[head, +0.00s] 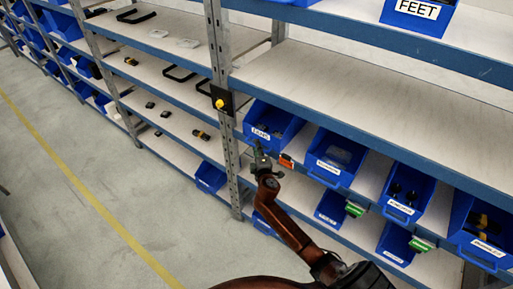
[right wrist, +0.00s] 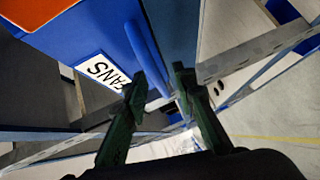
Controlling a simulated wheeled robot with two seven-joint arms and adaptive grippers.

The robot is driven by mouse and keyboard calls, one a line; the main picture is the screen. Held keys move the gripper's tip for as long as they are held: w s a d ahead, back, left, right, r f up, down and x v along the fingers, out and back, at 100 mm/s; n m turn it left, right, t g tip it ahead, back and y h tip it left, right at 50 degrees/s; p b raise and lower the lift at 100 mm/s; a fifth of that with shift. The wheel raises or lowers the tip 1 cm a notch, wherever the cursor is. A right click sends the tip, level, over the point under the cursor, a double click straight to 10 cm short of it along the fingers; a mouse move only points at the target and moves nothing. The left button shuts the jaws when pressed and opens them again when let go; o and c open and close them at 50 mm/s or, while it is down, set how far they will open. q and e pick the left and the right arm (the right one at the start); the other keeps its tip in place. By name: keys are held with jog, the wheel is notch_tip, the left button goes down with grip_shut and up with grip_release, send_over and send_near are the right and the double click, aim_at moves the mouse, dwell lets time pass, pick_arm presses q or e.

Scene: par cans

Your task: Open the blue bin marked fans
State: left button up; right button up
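The blue bin marked fans (head: 272,124) sits at the front of a middle shelf, next to the upright post, with its white label facing out. My right gripper (head: 262,158) is right in front of the bin, just below its label. In the right wrist view the bin (right wrist: 95,35) fills the upper left, its FANS label (right wrist: 103,72) upside down. There my right gripper (right wrist: 158,82) has its two green fingers apart, with the bin's blue edge reaching down toward the gap. I cannot tell whether they touch it. My left gripper is not in view.
More labelled blue bins (head: 338,158) stand to the right on the same shelf, and others (head: 335,208) below. A yellow button on a black plate (head: 220,103) is on the metal post. An orange tag (head: 287,161) is beside the gripper. The aisle floor (head: 60,200) is clear.

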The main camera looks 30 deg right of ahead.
jog(key=shift+w+d, duration=0.1)
jog(key=shift+w, duration=0.2)
jog(key=shift+c, duration=0.5)
grip_shut()
jog(key=shift+f, duration=0.1)
